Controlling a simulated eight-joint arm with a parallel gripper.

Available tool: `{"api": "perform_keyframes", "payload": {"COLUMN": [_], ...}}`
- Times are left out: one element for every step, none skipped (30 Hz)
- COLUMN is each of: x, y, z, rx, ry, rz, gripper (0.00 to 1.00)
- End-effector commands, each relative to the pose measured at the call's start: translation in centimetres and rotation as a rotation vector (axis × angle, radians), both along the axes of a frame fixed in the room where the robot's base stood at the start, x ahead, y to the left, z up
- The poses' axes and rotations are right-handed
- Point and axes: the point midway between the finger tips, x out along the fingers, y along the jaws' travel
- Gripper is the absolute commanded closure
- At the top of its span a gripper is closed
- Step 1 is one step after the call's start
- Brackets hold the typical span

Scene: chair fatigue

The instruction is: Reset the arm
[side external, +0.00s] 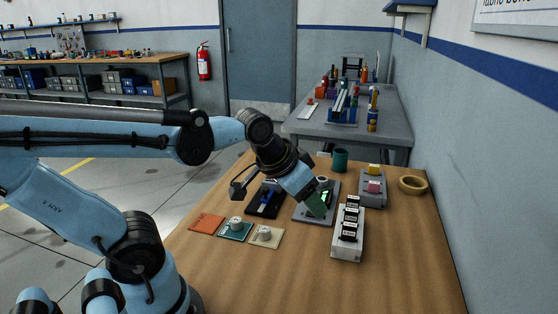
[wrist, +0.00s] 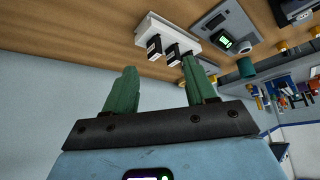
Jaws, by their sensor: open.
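My gripper (side external: 320,204) hangs low over the wooden table (side external: 400,268), with its green fingers in front of a grey fixture (side external: 301,216). In the wrist view my gripper (wrist: 160,72) shows two green fingers set wide apart with nothing between them. It is open and empty. The arm is stretched out over the table and bent down at the wrist. Part of the grey fixture is hidden behind the fingers; I cannot tell whether they touch it.
A white rack (side external: 346,252) with black blocks stands right of my gripper. Close by are a grey holder (side external: 373,201) with yellow and pink blocks, a green cup (side external: 340,160), a ring (side external: 412,185), and orange (side external: 206,224), teal and beige plates. The table's front right is clear.

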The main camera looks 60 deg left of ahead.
Motion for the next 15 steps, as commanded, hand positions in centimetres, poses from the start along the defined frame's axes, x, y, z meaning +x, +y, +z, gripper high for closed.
{"api": "perform_keyframes", "payload": {"x": [-0.7, -1.0, -1.2, -1.4, -1.5, -1.6, -1.7, -1.7, -1.7, -1.7, -1.7, -1.7, -1.7, -1.7, -1.7], "y": [-0.7, -0.9, -1.2, -1.4, -1.5, -1.6, -1.7, -1.7, -1.7, -1.7, -1.7, -1.7, -1.7, -1.7, -1.7], "z": [-0.7, -0.9, -1.2, -1.4, -1.6, -1.7, -1.8, -1.8, -1.8, -1.8, -1.8, -1.8, -1.8, -1.8, -1.8], "rx": [-0.002, -0.003, -0.004, -0.005, -0.006, -0.007, -0.007, -0.008, -0.008, -0.008, -0.008, -0.008, -0.008, -0.008, -0.008], "ry": [-0.016, -0.024, -0.034, -0.039, -0.043, -0.047, -0.049, -0.050, -0.051, -0.051, -0.051, -0.051, -0.051, -0.050, -0.050], "rz": [-0.017, -0.024, -0.031, -0.034, -0.038, -0.040, -0.042, -0.042, -0.042, -0.042, -0.042, -0.042, -0.042, -0.042, -0.042], "gripper": [0.44, 0.44, 0.44, 0.44, 0.44, 0.44, 0.44, 0.44, 0.44, 0.44, 0.44, 0.44, 0.44, 0.44, 0.44]}}
